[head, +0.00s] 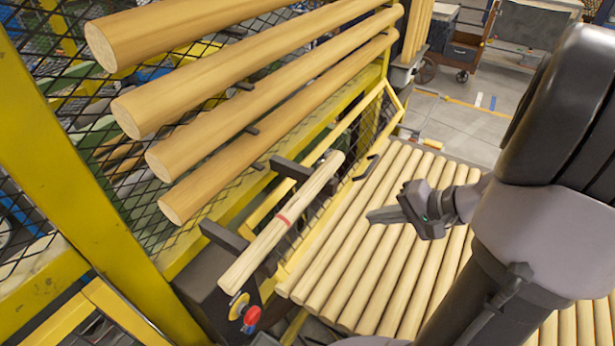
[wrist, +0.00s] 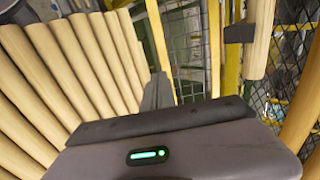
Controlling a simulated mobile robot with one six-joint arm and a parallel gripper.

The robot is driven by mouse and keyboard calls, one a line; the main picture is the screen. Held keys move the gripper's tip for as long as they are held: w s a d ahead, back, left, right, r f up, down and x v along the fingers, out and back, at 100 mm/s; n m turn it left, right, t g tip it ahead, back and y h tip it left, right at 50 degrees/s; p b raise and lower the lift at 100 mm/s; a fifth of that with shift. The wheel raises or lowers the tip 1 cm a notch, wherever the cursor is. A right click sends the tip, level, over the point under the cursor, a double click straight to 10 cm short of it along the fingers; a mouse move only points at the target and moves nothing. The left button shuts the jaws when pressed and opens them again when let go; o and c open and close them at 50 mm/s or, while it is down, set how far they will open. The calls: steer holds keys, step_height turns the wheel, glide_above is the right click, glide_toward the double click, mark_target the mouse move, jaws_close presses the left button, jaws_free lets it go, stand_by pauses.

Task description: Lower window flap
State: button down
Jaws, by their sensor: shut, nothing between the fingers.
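The window flap appears to be the yellow-framed black mesh panel (head: 386,112) beside the roller-like row of wooden rods. It stands tilted along the left side of the row, with a dark handle (head: 367,169) on its edge. In the wrist view, a yellow-edged mesh panel (wrist: 186,48) shows beyond my fingers. My gripper (head: 372,216) is shut and empty. It is above the wooden rods, to the right of the panel and apart from its handle. In the wrist view, my gripper (wrist: 158,88) shows dark fingers together. The panel's lower part is partly hidden behind a round bar.
A round wooden bar (head: 262,245) with a red band rests on dark brackets at the left. Long thick rods (head: 235,100) lie on pegs before a mesh fence. A dark box with a red button (head: 252,315) is below. Wooden rods (head: 350,270) form a wide bed; open floor lies behind.

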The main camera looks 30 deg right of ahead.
mark_target(325, 225)
steer(key=x, duration=1.3)
steer(key=shift+s+a+f+b, duration=0.15)
steer(key=shift+a+f+b, duration=0.1)
steer(key=shift+b, duration=0.1)
